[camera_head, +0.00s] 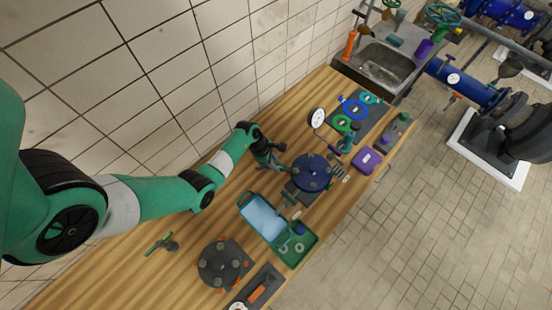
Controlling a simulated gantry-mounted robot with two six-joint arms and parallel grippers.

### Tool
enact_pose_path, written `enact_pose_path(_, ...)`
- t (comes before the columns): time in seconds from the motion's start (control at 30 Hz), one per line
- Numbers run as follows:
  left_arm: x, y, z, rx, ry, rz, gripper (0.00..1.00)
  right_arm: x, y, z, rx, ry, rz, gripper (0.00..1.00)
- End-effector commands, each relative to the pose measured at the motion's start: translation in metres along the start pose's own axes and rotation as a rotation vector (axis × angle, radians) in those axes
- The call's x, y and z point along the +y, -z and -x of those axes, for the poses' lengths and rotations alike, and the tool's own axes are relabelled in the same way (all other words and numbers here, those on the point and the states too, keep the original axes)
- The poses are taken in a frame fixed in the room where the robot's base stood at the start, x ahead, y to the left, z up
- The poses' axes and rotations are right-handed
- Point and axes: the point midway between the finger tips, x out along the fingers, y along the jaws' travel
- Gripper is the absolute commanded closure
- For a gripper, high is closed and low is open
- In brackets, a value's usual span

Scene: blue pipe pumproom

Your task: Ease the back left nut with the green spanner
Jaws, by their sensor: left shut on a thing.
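A round blue flange cover (311,172) with several grey nuts around its rim sits on a dark base on the wooden bench. My left gripper (272,160) is just to the left of the cover, at its wall side. It is shut on a small tool, which I take to be the green spanner; only a bit of green shows by the fingers. The view is too small to tell whether the tool touches the back left nut. My right gripper is not in view.
A teal tray (262,218) with small parts lies in front of the cover. A dark flange (224,263) stands nearer, and a green-handled item (160,243) lies left. A dark mat (378,112) with coloured rings and a purple box (366,160) lie beyond. The tiled wall borders the bench.

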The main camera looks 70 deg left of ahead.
Motion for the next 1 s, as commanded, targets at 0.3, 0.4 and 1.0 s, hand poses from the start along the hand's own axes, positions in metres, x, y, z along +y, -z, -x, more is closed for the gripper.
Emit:
enact_pose_path(0.3, 0.001, -0.003, 0.005, -0.001, -0.002, 0.001, 1.0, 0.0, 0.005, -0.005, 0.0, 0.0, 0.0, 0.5)
enact_pose_path(0.4, 0.001, -0.003, 0.006, -0.001, -0.002, 0.001, 1.0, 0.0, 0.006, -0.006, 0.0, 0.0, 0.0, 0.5)
enact_pose_path(1.0, 0.001, -0.011, 0.025, -0.002, -0.004, 0.0, 1.0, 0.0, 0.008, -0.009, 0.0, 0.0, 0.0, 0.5)
